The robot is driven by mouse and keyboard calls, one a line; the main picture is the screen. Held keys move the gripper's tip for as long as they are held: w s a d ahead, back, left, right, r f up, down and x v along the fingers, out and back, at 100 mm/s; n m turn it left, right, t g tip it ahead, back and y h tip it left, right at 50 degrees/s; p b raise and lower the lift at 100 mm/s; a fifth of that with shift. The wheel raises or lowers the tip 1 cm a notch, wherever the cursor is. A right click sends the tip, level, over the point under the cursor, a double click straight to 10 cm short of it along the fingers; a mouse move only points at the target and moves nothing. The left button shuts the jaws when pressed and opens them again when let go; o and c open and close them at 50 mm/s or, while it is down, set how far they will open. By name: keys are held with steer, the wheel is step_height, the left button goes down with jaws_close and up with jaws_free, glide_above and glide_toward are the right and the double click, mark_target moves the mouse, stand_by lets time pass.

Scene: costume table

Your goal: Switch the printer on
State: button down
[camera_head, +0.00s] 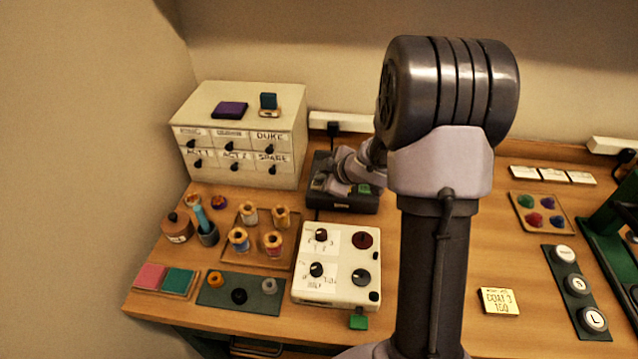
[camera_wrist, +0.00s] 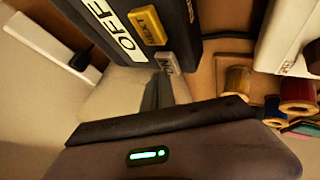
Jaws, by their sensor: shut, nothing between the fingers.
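The printer seems to be the black box (camera_head: 345,203) behind the white control box; no name on it is readable. My gripper (camera_head: 340,187) is shut and empty, low over the box's top. In the wrist view its fingers (camera_wrist: 165,85) end close to the grey key; I cannot tell whether they touch it. My gripper hides part of the box in the head view.
The white control box (camera_head: 338,265) with several knobs stands in front. A drawer cabinet (camera_head: 245,120) stands at the left, near a wooden tray of spools (camera_head: 263,238). A power strip (camera_head: 345,122) lies along the wall behind.

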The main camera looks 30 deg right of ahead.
steer(key=shift+f+b, duration=0.3)
steer(key=shift+f, duration=0.15)
steer(key=shift+r, duration=0.1)
steer(key=shift+r+p, duration=0.9)
steer(key=shift+p, duration=0.2)
step_height(320, 180, up, 6)
steer(key=p, duration=0.6)
